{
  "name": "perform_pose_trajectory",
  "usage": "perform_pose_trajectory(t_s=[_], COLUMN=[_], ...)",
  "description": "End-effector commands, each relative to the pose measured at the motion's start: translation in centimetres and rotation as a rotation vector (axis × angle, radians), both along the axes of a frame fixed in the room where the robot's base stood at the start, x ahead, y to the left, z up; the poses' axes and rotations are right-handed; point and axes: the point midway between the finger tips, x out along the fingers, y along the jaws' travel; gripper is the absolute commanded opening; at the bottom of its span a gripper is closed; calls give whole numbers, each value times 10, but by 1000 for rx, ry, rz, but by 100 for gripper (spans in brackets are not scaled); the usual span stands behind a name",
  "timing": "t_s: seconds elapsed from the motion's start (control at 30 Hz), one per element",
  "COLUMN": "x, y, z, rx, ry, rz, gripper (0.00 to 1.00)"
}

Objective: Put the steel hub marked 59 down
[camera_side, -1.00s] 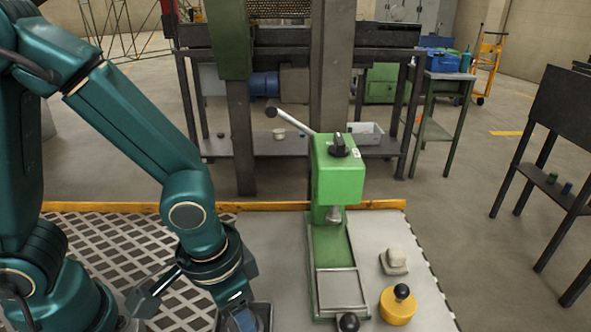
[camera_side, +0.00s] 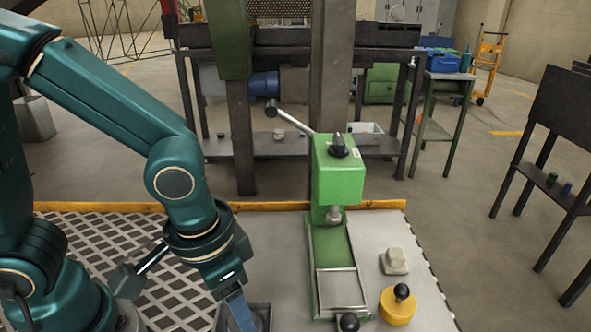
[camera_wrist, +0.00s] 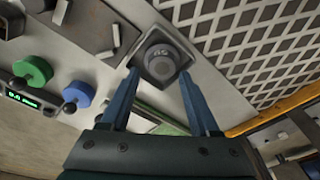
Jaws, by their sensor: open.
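The steel hub (camera_wrist: 160,60) is a round grey part with a mark on its top face; the mark is small and turned, and looks like 59. It sits in a dark square tray (camera_wrist: 184,64) in the wrist view.
A green press (camera_side: 338,185) with a lever stands right of the tray. A yellow round piece with a black knob (camera_side: 397,306) and a pale block (camera_side: 394,261) lie further right. The wrist view shows a green knob (camera_wrist: 33,70) and a blue knob (camera_wrist: 79,94).

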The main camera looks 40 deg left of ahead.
Motion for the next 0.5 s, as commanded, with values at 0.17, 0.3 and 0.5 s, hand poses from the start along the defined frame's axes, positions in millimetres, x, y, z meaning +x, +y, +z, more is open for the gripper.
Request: perform_pose_trajectory(t_s=[0.17,0.3,0.5], x=[-3,-6,-9], y=[0,1,1], z=[36,59,79], rx=[-5,-4,-1], ry=[-9,-7,-3], rz=[-1,-1,-1], gripper=[62,62,62])
